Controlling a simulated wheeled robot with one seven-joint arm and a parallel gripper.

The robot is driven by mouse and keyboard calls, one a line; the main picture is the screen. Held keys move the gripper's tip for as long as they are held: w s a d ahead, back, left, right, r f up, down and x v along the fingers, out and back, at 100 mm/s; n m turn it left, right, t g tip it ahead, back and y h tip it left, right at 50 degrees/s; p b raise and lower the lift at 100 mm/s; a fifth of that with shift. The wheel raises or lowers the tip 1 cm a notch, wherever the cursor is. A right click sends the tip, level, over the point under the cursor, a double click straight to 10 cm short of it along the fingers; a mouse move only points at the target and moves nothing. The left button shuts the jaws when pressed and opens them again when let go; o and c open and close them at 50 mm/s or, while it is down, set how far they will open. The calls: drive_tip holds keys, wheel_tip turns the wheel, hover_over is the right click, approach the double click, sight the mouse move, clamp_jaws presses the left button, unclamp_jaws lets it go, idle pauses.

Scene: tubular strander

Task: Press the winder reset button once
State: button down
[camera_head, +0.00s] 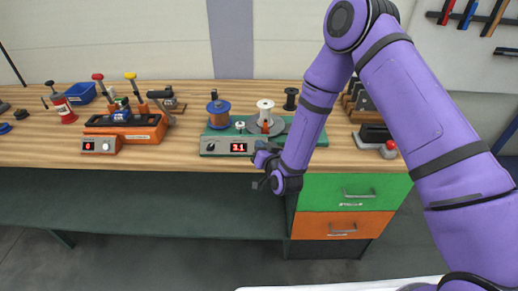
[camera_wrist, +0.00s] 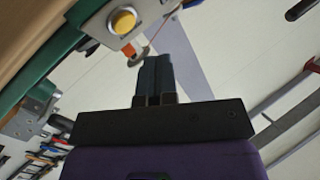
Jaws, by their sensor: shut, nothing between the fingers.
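The winder (camera_head: 222,147) is a green base on the bench with a grey front panel, a black knob and a red display reading 31. A round yellow button (camera_wrist: 123,22) sits on its grey panel in the wrist view; I take it as the reset button. In the head view my gripper hides that part of the panel. My gripper (camera_head: 262,158) is in front of the panel's right end. In the wrist view my gripper (camera_wrist: 165,62) is shut with its fingers together and empty, its tips right of and below the button in the picture. I cannot tell whether it touches anything.
A blue spool (camera_head: 218,113) and a white spool (camera_head: 265,109) stand on the winder. An orange machine (camera_head: 135,130) is to the left. A black box with a red button (camera_head: 389,147) is at the right. Green and orange drawers (camera_head: 346,192) are below the bench.

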drive_tip(key=shift+w+f, duration=0.65)
drive_tip(key=shift+f, duration=0.05)
drive_tip(key=shift+w+f, duration=0.1)
idle(1.6)
drive_tip(key=shift+w+f, duration=0.2)
drive_tip(key=shift+w+d+f, duration=0.1)
drive_tip(key=shift+w+f, duration=0.15)
idle(0.9)
drive_tip(key=shift+s+r, duration=0.1)
idle(0.3)
drive_tip(key=shift+s+r, duration=0.45)
drive_tip(key=shift+r, duration=0.05)
drive_tip(key=shift+s+r, duration=1.75)
drive_tip(key=shift+s, duration=0.05)
